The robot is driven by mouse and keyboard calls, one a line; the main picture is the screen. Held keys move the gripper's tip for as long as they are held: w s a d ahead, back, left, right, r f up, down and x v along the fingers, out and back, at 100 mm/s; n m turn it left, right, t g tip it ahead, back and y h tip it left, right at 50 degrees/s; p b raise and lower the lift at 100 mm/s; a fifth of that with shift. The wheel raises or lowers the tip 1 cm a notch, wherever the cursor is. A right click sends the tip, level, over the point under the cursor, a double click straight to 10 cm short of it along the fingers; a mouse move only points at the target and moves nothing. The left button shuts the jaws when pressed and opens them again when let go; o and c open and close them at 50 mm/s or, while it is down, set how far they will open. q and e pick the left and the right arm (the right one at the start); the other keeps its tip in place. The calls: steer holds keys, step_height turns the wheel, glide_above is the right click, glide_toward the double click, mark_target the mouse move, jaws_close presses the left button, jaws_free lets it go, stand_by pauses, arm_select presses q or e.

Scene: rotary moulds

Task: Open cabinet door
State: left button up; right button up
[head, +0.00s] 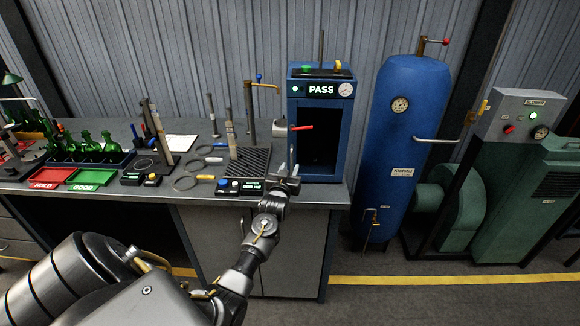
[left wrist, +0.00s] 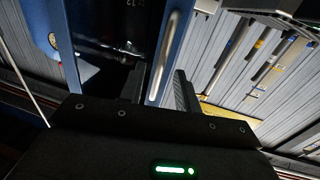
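The blue cabinet (head: 341,185) with a lit PASS sign stands at the right end of the bench, and its front has a dark window (head: 317,150). I cannot tell for sure whether its door is fully shut. My left gripper (head: 287,178) is in front of the cabinet's lower left side. In the left wrist view a pale metal bar handle (left wrist: 172,50) runs along a blue frame strip. The fingers of my left gripper (left wrist: 162,90) are apart, with the handle's near end between them in the picture; contact is unclear. My right gripper is not in view.
A red lever (head: 302,127) sticks out at the cabinet's left front. A blue tank (head: 405,150) stands close on the right. Floor in front is clear.

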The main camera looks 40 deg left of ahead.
arm_select(q)
steer(key=shift+w+a, duration=0.2)
steer(key=shift+w, duration=0.3)
jaws_close()
